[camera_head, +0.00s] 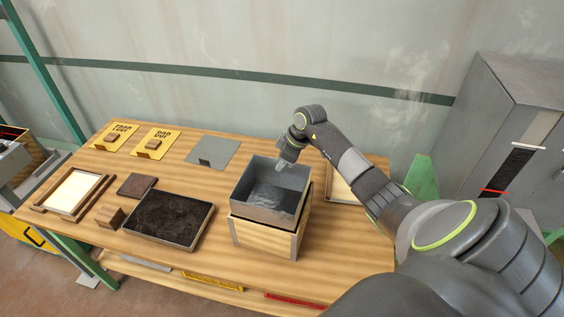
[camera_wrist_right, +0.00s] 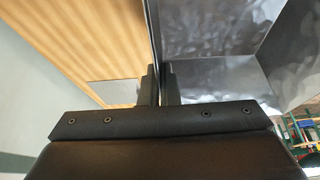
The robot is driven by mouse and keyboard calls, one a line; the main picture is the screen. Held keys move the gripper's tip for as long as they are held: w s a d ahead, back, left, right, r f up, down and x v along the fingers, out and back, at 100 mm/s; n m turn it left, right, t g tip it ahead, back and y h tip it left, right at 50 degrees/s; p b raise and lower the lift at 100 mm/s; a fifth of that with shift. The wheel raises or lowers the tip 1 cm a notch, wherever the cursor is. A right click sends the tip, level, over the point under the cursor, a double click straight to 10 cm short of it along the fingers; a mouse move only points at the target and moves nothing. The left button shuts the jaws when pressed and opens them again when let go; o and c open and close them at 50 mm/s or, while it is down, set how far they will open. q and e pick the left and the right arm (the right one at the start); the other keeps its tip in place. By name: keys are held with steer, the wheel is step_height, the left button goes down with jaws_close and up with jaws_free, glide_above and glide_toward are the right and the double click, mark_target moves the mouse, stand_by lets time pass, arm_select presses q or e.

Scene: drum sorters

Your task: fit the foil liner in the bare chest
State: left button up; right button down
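The foil liner (camera_head: 262,212) is an open grey metal box with a crinkled sheen. It sits at the mouth of the pale wooden chest (camera_head: 262,238), with its walls standing well above the chest's rim. How deep its bottom reaches is hidden. My right gripper (camera_head: 284,166) is at the liner's far wall, pointing down. In the right wrist view the two fingers (camera_wrist_right: 160,88) are close together on either side of the liner's thin wall (camera_wrist_right: 153,25), shut on it. The liner's shiny inside (camera_wrist_right: 205,35) shows on the right there. My left gripper is out of view.
A tray of dark soil (camera_head: 168,218) stands left of the chest, beside a small wooden block (camera_head: 109,216) and a dark square (camera_head: 137,186). Yellow plates (camera_head: 157,140) and a grey plate (camera_head: 213,150) lie behind. A framed pale panel (camera_head: 340,188) lies right of the chest.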

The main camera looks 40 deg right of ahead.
steer(key=shift+f+b, duration=0.8)
steer(key=shift+f, duration=0.7)
steer(key=shift+r, duration=0.1)
steer(key=shift+r+p, duration=4.3)
steer(key=shift+r, duration=0.05)
steer(key=shift+p, duration=0.75)
